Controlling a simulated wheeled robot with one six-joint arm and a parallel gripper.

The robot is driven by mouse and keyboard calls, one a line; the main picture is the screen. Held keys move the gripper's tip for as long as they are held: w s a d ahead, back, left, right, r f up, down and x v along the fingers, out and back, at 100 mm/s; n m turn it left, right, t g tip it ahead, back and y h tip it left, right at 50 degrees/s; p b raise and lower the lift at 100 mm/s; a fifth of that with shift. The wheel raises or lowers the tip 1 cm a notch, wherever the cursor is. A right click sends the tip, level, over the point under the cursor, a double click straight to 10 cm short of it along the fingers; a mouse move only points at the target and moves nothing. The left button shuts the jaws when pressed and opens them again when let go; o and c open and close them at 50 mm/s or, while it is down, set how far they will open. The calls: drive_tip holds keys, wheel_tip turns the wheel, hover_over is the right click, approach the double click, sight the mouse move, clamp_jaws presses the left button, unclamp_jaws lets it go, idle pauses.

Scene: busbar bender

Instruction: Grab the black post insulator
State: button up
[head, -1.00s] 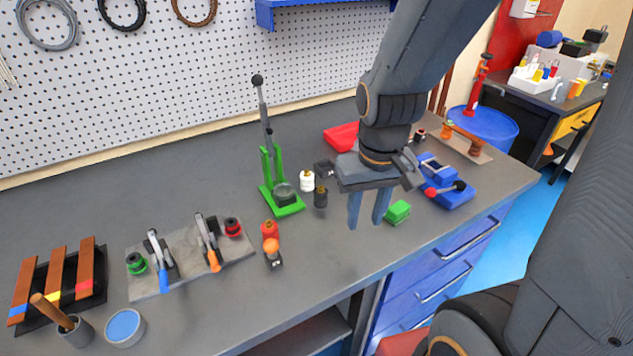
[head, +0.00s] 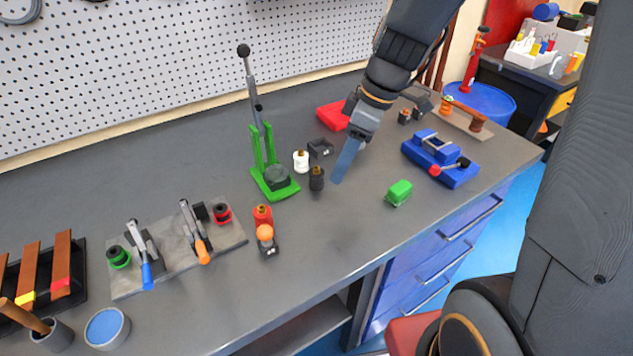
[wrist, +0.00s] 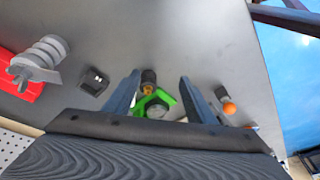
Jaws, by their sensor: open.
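The black post insulator (head: 316,180) stands upright on the grey bench, dark with a brass-coloured top. It is in front of the white insulator (head: 301,161), near the green press. In the head view my gripper (head: 338,178) points down and left, its fingertips just right of the black insulator and apart from it. The fingers overlap edge-on there. In the wrist view my gripper (wrist: 160,76) is open and empty. The black insulator (wrist: 148,75) shows between the fingers, nearer the left one. The white insulator is not clearly visible there.
The green lever press (head: 275,182) stands left of the insulators. A small dark block (head: 320,149) sits behind them. A red tray (head: 332,117), a green block (head: 399,192) and a blue vise (head: 440,160) are nearby.

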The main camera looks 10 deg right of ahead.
sight(319, 168)
drive_tip(key=w+a+f+n, duration=0.2)
drive_tip(key=w+n, duration=0.1)
drive_tip(key=shift+a+y, duration=0.25)
drive_tip(key=shift+y, duration=0.15)
drive_tip(key=a+f, duration=0.1)
drive_tip(key=f, duration=0.1)
drive_tip(key=w+a+f+p, duration=0.1)
drive_tip(key=shift+a+f, duration=0.2)
drive_tip(key=shift+f, duration=0.15)
drive_tip(key=shift+w+a+f, duration=0.1)
drive_tip(key=shift+a+f, duration=0.05)
drive_tip(key=shift+f, duration=0.25)
drive_tip(key=c, duration=1.2)
